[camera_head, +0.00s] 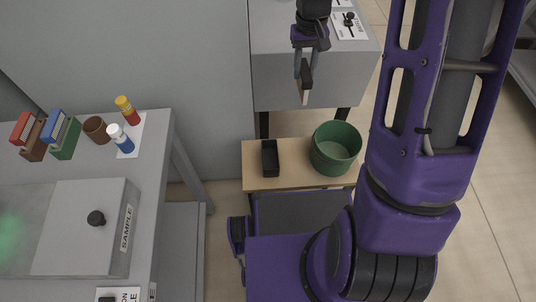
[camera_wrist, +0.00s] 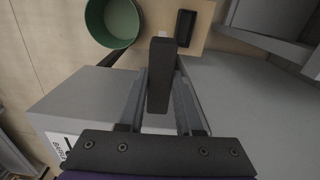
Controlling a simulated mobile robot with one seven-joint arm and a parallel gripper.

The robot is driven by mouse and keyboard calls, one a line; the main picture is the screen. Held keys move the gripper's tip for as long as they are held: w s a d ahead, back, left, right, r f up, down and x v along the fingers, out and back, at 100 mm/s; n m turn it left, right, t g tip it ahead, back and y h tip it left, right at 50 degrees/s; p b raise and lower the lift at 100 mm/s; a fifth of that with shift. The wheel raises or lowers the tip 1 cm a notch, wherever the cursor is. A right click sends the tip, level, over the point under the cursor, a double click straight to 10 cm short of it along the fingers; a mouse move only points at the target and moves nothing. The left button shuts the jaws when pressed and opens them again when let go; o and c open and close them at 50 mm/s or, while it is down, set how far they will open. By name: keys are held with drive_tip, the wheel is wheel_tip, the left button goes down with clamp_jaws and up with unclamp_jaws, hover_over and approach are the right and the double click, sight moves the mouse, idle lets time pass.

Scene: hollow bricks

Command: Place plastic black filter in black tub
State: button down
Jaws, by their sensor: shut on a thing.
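The plastic black filter (camera_head: 308,76) is a dark, flat, oblong piece with a pale edge. My gripper (camera_head: 303,66) is shut on it and holds it in front of the grey cabinet face. In the wrist view the filter (camera_wrist: 160,62) stands between the two fingers (camera_wrist: 159,98) and sticks out beyond their tips. The black tub (camera_head: 270,159) is a small, open, oblong box on the low wooden shelf. In the wrist view the tub (camera_wrist: 185,28) is just right of the filter's far end. The filter is apart from the tub.
A round green bin (camera_head: 336,148) stands right of the tub on the wooden shelf (camera_head: 254,180). The grey cabinet (camera_head: 290,45) rises behind. A grey table (camera_head: 150,150) at left carries bottles, a brown cup, racks and a box marked SAMPLE (camera_head: 90,235).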

drive_tip(key=shift+m, duration=0.3)
drive_tip(key=shift+s+a+f+b, duration=0.4)
drive_tip(key=shift+a+f, duration=1.05)
drive_tip(key=shift+f, duration=4.25)
drive_tip(key=shift+s+a+f+b, duration=0.35)
drive_tip(key=shift+a+f, duration=1.05)
drive_tip(key=shift+f, duration=4.3)
drive_tip(key=shift+s+a+f+b, duration=0.15)
drive_tip(key=shift+s+a+f, duration=0.85)
drive_tip(key=shift+f, duration=4.7)
drive_tip(key=shift+w+a, duration=0.45)
drive_tip(key=shift+f, duration=0.15)
drive_tip(key=c, duration=1)
unclamp_jaws()
drive_tip(key=o, duration=0.4)
